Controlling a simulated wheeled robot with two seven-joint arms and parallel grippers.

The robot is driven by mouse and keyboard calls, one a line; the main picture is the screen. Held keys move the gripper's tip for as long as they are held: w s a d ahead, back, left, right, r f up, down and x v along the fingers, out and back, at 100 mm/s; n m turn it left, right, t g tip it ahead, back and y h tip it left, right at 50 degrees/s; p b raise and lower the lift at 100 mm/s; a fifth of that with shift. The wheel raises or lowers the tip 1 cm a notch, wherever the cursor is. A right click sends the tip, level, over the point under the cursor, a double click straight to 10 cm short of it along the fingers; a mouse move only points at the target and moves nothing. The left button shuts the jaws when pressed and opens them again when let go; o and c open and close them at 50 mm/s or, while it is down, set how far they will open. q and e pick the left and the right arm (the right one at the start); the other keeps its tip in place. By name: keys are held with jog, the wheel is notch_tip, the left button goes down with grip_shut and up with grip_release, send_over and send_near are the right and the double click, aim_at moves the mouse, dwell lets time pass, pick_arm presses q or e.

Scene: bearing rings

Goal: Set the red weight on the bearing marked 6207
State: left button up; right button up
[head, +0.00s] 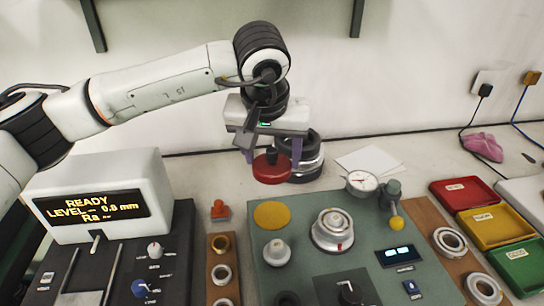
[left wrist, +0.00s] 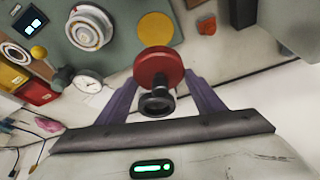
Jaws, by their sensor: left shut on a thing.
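The red weight (head: 272,171) is a round red disc with a dark knob. My left gripper (head: 268,152) is shut on it and holds it in the air above the back of the bench, behind the green panel. In the left wrist view the red weight (left wrist: 158,66) sits between the purple fingers of the left gripper (left wrist: 157,98). Bearing rings lie on a wooden board at the right, one farther back (head: 449,241) and one nearer (head: 484,288). Smaller rings (head: 221,274) lie on a narrow board at the left. No 6207 mark is readable. My right gripper is out of view.
The green panel (head: 270,262) carries a yellow disc (head: 272,215), a silver round fixture (head: 333,231), a dial gauge (head: 362,182) and knobs. A black and silver stack (head: 307,158) is behind the weight. Red, yellow and green bins (head: 490,222) stand at right; a display box (head: 100,190) at left.

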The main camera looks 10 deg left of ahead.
aim_at(271, 150)
pick_arm(q)
jog(key=shift+r+p, duration=1)
jog(key=shift+r, duration=1.05)
